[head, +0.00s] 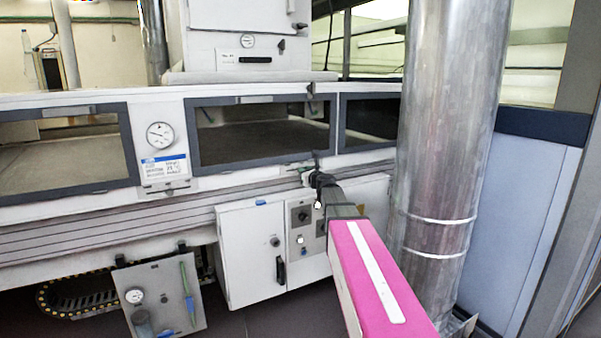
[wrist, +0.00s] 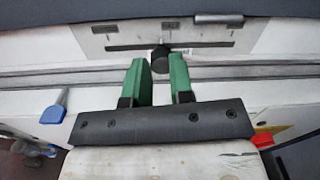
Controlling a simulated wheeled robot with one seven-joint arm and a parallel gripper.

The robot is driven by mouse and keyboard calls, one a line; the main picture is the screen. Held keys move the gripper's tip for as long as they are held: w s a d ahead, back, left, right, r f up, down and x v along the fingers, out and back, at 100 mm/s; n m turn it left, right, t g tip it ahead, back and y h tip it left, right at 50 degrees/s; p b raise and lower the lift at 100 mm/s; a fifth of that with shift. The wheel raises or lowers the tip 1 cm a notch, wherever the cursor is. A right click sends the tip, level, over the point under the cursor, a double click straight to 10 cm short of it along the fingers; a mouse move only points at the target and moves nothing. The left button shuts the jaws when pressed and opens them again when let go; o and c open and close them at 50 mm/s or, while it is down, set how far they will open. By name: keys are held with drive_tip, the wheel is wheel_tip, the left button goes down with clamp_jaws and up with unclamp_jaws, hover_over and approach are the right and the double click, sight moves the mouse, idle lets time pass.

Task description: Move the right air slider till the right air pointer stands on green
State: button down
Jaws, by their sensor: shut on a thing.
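In the wrist view, my gripper (wrist: 160,66) has its two green fingers on either side of a small round black knob (wrist: 160,56), shut on it. I take this knob for the right air slider. It stands at a dark slot in a grey plate (wrist: 105,42) with short marks above the slot. In the head view, my gripper (head: 312,180) is at the machine's front rail, right of centre, largely hidden by my arm. I cannot make out the right air pointer or a green zone in either view.
A round dial (head: 160,135) sits left on the machine front, between dark-framed windows. A big metal pipe (head: 440,130) stands close to the right of my arm. White cabinets (head: 250,255) lie below. In the wrist view, a blue handle (wrist: 53,114) is left and a red piece (wrist: 263,139) right.

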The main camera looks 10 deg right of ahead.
sight(302, 166)
drive_tip(key=w, duration=0.3)
drive_tip(key=shift+w+d+r, duration=0.1)
drive_tip(key=shift+w+r, duration=0.2)
drive_tip(key=shift+w, duration=0.05)
drive_tip(key=c, duration=0.9)
unclamp_jaws()
drive_tip(key=v, duration=1.4)
drive_tip(key=shift+s+f, duration=0.1)
drive_tip(key=shift+f, duration=0.15)
